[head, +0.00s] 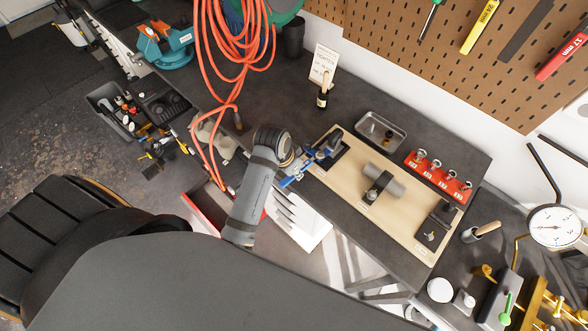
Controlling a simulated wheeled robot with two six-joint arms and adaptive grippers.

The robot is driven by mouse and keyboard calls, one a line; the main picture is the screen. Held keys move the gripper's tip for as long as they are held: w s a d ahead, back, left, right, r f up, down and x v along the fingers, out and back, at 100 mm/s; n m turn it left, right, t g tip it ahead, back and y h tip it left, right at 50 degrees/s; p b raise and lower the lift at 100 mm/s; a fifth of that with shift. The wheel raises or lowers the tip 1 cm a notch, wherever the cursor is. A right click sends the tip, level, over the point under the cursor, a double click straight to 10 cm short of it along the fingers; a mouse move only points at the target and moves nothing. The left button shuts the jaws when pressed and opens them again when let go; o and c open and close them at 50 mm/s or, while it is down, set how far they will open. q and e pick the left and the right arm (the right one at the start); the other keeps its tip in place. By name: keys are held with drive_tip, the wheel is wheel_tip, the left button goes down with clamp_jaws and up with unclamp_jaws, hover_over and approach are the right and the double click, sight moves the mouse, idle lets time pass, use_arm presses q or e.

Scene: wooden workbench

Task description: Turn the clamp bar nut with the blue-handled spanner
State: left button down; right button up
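A wooden fixture board (400,222) lies on the dark bench. On its middle sits a grey cylinder (391,180) with a dark clamp bar (377,187) across it; the nut is too small to make out clearly. My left arm reaches up to the board's left end, with the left gripper (306,164) there. A blue piece (290,181) juts out beside the gripper, perhaps the spanner's blue handle. More blue shows at a dark block (328,150) on the board. The fingers are too small and overlapped to tell whether they grip anything. My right gripper is out of view.
A metal tray (380,131) and a red rack (438,176) with several fittings stand behind the board. A dark block (436,226) sits at its right end. Orange hose (205,60) hangs at left. Green, yellow (481,25) and red (563,55) handled tools hang on the pegboard.

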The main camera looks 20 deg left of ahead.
use_arm(q)
drive_tip(key=shift+f, duration=0.2)
drive_tip(key=shift+w+a+m+h, duration=0.15)
drive_tip(key=shift+w+a+m, duration=0.15)
drive_tip(key=shift+a+m, duration=0.25)
drive_tip(key=shift+w+a+m+h, duration=0.15)
drive_tip(key=shift+w+a+m, duration=0.1)
drive_tip(key=shift+a+m, duration=0.3)
drive_tip(key=shift+w+a+m+g, duration=0.4)
drive_tip(key=shift+w+a+m, duration=0.45)
drive_tip(key=shift+m, duration=0.25)
drive_tip(key=shift+w+a+m+g+h, duration=0.35)
drive_tip(key=shift+w+a+m, duration=0.45)
drive_tip(key=shift+m, duration=0.4)
drive_tip(key=shift+w+d, duration=0.1)
drive_tip(key=shift+w, duration=0.05)
